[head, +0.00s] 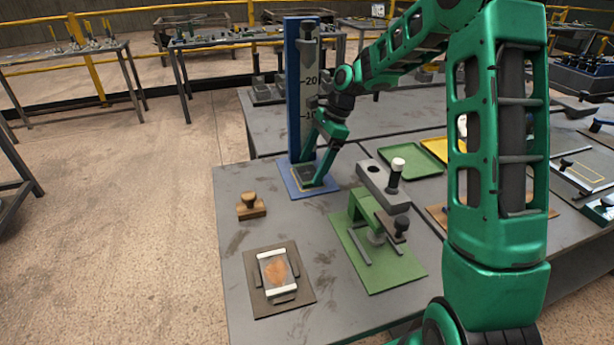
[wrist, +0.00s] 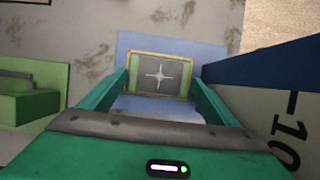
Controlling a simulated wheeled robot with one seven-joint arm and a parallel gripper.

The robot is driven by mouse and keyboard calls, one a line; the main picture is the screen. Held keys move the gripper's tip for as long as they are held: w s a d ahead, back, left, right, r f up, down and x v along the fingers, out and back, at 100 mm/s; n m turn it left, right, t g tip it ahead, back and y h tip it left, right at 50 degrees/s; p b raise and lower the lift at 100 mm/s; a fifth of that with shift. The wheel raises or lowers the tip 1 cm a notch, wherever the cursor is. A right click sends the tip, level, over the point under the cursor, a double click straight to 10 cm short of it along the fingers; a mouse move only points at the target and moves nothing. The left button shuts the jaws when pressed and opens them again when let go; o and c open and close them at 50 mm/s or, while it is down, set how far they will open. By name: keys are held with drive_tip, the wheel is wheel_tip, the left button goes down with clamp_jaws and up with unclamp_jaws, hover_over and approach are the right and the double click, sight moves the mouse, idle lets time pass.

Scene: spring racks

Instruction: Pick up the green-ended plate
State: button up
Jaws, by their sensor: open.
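The green-ended plate (wrist: 160,75) is a grey rectangle with a pale cross, a yellow outline and green strips at its left and right ends. It lies on the blue base (head: 296,189) of the upright height gauge. My gripper (head: 310,176) points down over that base; in the wrist view my gripper (wrist: 161,82) is open. Its fingers reach toward the two green ends, one on each side, with nothing visibly held. The exact gap between fingertips and plate is hard to tell. In the head view the fingers partly cover the plate.
The blue gauge column (head: 293,90) stands tall right behind my gripper. A green-based clamp fixture (head: 385,262) is to the right. A wooden stamp (head: 250,206) and a brown board (head: 303,291) with a white-ended plate (head: 276,271) are nearer. Green and yellow trays lie farther right.

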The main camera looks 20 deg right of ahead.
drive_tip(key=shift+a+f, duration=0.15)
drive_tip(key=shift+f, duration=0.3)
drive_tip(key=shift+r, duration=0.15)
drive_tip(key=c, duration=1.5)
